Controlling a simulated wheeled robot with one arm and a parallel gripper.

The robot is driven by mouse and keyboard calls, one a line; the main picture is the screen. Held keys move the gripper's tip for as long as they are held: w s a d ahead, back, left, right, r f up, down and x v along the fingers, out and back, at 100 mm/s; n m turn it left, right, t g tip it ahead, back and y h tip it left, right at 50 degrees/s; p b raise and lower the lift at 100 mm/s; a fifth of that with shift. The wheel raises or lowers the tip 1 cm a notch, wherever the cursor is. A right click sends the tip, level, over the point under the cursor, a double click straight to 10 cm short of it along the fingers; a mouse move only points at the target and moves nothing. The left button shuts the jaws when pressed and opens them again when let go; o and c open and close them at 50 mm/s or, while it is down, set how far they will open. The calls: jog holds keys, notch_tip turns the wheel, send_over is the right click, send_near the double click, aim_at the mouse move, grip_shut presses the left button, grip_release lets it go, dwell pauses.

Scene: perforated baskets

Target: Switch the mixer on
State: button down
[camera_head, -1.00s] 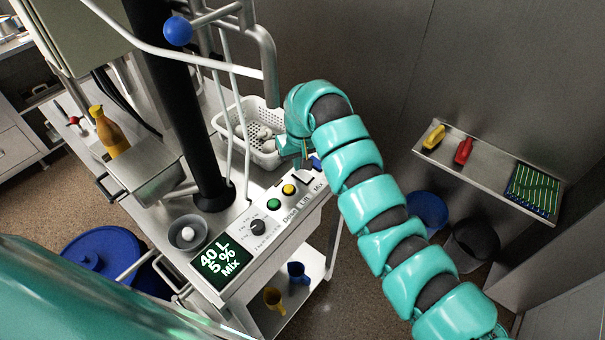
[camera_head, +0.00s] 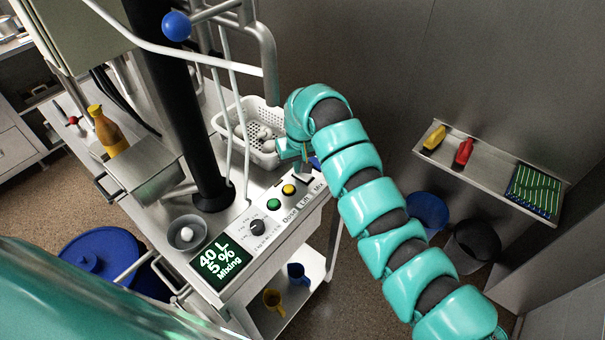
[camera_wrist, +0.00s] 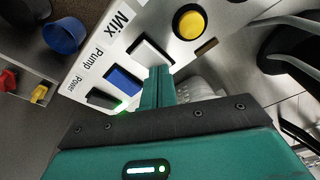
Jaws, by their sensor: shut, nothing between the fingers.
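The mixer's panel (camera_head: 262,222) has a green button (camera_head: 274,204), a yellow button (camera_head: 289,189) and a white switch (camera_head: 303,178). The display (camera_head: 221,261) reads "40 L 5 % Mixing". In the wrist view the white switch (camera_wrist: 152,50) sits beside the label "Mix", with a blue switch (camera_wrist: 122,79) at "Pump" and a black switch (camera_wrist: 102,99) at "Power". My gripper (camera_wrist: 158,74) is shut and empty, its tips at the near edge of the white switch; I cannot tell whether they touch it. In the head view my gripper (camera_head: 301,163) is partly hidden by my arm.
A black column (camera_head: 185,130) rises behind the panel. A white perforated basket (camera_head: 228,122) with pale round items stands behind my gripper. White bent tubes and a blue ball knob (camera_head: 176,25) hang above. A wall shelf (camera_head: 480,172) is at the right.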

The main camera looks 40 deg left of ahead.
notch_tip(320, 180, up, 7)
jog(key=p, duration=0.1)
dwell(0.8)
dwell(0.4)
